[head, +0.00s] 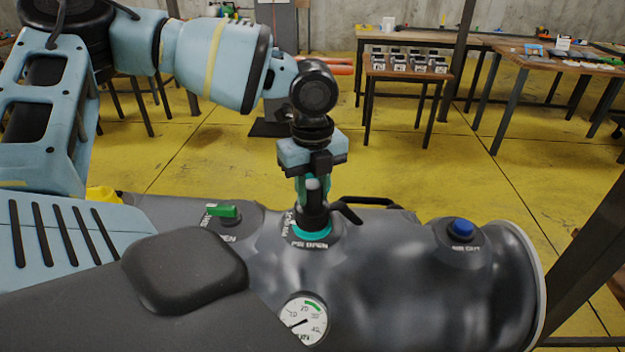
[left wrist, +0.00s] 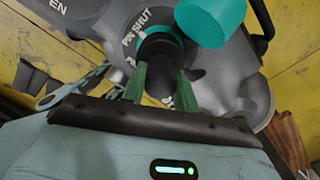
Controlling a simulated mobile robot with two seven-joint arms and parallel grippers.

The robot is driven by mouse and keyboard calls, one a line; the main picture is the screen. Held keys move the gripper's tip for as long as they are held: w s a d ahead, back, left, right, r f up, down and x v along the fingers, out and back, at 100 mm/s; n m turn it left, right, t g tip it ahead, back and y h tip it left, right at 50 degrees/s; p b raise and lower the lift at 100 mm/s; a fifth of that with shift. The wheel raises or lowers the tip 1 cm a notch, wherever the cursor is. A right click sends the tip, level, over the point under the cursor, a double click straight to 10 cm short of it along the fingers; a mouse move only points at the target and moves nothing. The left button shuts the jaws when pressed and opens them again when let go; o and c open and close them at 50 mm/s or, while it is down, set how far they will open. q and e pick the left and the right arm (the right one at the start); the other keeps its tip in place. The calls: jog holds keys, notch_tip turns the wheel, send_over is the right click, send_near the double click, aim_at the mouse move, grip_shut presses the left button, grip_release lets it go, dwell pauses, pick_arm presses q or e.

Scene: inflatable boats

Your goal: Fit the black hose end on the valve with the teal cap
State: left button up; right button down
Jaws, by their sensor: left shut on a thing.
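My left gripper (head: 312,194) points straight down over the valve in the middle of the grey inflatable tube. Its green fingers, seen in the left wrist view (left wrist: 161,82), are shut on a black round piece, which looks like the black hose end (head: 313,215). The piece stands upright inside the teal ring (head: 312,233) of the valve. I cannot tell whether it is fully seated. The teal cap (left wrist: 210,22) shows beside the valve in the left wrist view. My right gripper is not in view.
A valve with a green cap (head: 222,211) is to the left and one with a blue cap (head: 464,227) to the right. A pressure gauge (head: 304,319) sits in front. A black handle (head: 372,202) is behind. Tables (head: 409,72) stand far back on the yellow floor.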

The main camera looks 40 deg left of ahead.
pick_arm(q)
jog(key=shift+f, duration=0.25)
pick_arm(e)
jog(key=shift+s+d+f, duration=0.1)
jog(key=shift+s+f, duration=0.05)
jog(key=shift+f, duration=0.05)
pick_arm(q)
jog(key=shift+f, duration=0.4)
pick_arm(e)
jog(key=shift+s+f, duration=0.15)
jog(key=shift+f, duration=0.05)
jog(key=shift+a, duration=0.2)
pick_arm(q)
jog(key=shift+m+b, duration=0.4)
jog(key=shift+m, duration=0.4)
jog(key=shift+s+m, duration=0.1)
jog(key=shift+m, duration=1.1)
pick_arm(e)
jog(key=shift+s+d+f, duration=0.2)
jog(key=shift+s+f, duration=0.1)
pick_arm(q)
jog(key=shift+m, duration=2.1)
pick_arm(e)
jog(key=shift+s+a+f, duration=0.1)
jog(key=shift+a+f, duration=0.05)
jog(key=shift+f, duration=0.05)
